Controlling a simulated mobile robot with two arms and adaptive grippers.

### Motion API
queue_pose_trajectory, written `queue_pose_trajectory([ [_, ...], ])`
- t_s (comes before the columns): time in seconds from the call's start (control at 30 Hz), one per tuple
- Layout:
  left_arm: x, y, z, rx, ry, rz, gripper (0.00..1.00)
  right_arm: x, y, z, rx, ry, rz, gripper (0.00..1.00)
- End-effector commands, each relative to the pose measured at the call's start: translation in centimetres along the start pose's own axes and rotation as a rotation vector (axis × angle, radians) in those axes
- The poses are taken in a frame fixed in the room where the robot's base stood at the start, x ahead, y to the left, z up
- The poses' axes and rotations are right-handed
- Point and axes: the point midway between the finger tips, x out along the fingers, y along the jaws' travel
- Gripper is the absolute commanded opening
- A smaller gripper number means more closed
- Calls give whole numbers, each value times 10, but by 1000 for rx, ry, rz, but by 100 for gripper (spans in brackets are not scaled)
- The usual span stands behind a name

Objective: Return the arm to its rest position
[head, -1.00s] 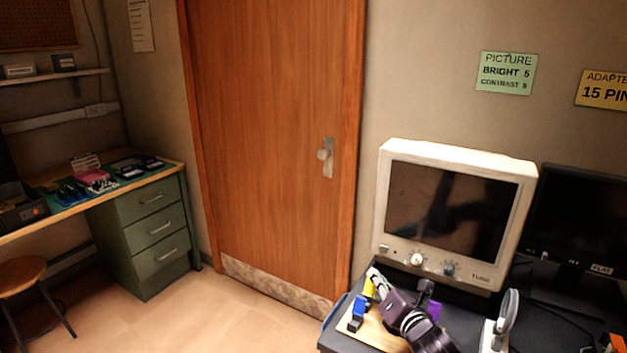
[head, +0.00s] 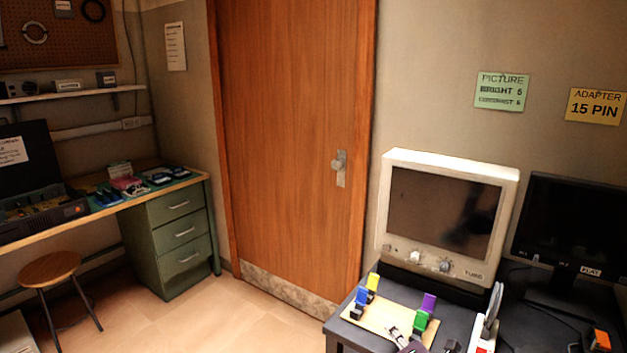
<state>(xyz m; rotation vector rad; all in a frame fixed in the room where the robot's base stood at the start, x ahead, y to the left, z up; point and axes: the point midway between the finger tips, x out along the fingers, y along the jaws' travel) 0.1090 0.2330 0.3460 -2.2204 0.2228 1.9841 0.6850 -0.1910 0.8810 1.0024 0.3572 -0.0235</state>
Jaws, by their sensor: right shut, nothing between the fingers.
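My right gripper (head: 402,339) shows only in part at the bottom edge of the head view, low over the front of a light wooden board (head: 377,317). It is shut with nothing in it. The rest of my right arm is mostly out of the picture. My left gripper is not in view. On the board stand connectors: a blue one (head: 361,297) and a yellow one (head: 372,282) at the left, a purple one (head: 428,302) and a green one (head: 420,321) at the right.
A cream tube monitor (head: 445,215) stands behind the board on the dark table (head: 340,330). A black flat monitor (head: 570,225) is to its right. A white stand (head: 487,325) is right of the board. A green-drawered desk (head: 180,235) and stool (head: 50,270) stand left, with open floor between.

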Motion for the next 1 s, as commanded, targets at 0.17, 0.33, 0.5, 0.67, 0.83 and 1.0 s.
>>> queue_pose_trajectory([
  [0.17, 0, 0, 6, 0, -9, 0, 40, -30, -30, -32, 266, 29, -113, 0],
  [0.33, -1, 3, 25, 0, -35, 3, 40, -83, -72, -72, 653, 23, -296, 0],
  [0.5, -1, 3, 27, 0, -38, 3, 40, -164, -117, -111, 1125, -75, -543, 0],
  [0.67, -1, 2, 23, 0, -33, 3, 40, -228, -143, -131, 1434, -213, -717, 0],
  [0.83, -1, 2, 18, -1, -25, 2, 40, -280, -158, -144, 1648, -356, -843, 0],
  [1.0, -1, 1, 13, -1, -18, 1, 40, -325, -167, -153, 1811, -500, -939, 0],
])
